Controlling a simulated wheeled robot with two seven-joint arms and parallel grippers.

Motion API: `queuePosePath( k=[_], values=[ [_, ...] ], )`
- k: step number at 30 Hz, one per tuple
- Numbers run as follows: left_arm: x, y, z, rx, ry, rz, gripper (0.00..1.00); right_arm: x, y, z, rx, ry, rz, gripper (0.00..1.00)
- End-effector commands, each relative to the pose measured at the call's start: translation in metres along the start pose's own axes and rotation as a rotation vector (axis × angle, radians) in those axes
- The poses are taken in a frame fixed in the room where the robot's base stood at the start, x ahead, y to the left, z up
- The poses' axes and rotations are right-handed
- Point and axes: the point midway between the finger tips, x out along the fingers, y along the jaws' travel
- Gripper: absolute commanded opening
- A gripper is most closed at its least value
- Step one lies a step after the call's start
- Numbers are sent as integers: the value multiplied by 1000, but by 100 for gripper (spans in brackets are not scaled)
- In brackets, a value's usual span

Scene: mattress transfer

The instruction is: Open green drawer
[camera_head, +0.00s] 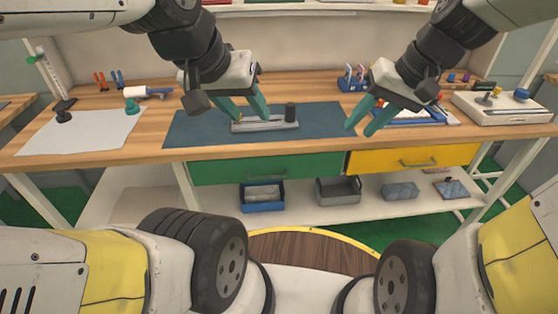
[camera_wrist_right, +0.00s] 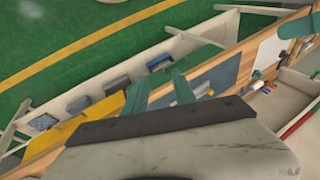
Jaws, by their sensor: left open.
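The green drawer (camera_head: 225,170) is under the front edge of the wooden workbench, left of the yellow drawer (camera_head: 385,160). Its front looks flush with the bench, so it appears closed. A handle (camera_head: 267,174) shows on its lower middle. My left gripper (camera_head: 246,107) is open and empty above the blue-grey mat, behind and above the drawer. My right gripper (camera_head: 361,130) is open and empty near the mat's right end, above and right of the drawer. Its spread fingers also show in the right wrist view (camera_wrist_right: 161,75). Neither gripper touches the drawer.
The dark mat (camera_head: 190,130) carries a grey metal fixture (camera_head: 265,124) below my left gripper. A blue bin (camera_head: 262,204) and a grey bin (camera_head: 338,196) sit on the shelf below. A white device (camera_head: 505,107) stands at the bench's right. Space in front of the drawer looks clear.

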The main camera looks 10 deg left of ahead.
Motion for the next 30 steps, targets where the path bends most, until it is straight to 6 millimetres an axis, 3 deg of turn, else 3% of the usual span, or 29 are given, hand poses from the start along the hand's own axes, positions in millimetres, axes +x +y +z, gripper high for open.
queuePosePath(
  k=[8,14,22,30],
  values=[
    [0,0,0,0,0,0,45,58,-10,-33,27,-145,-177,32],
    [0,0,0,0,0,0,45,122,-16,-64,73,-237,-381,32],
    [0,0,0,0,0,0,45,220,-16,-95,175,-274,-664,32],
    [0,0,0,0,0,0,45,329,-3,-108,329,-207,-917,32]
  ],
)
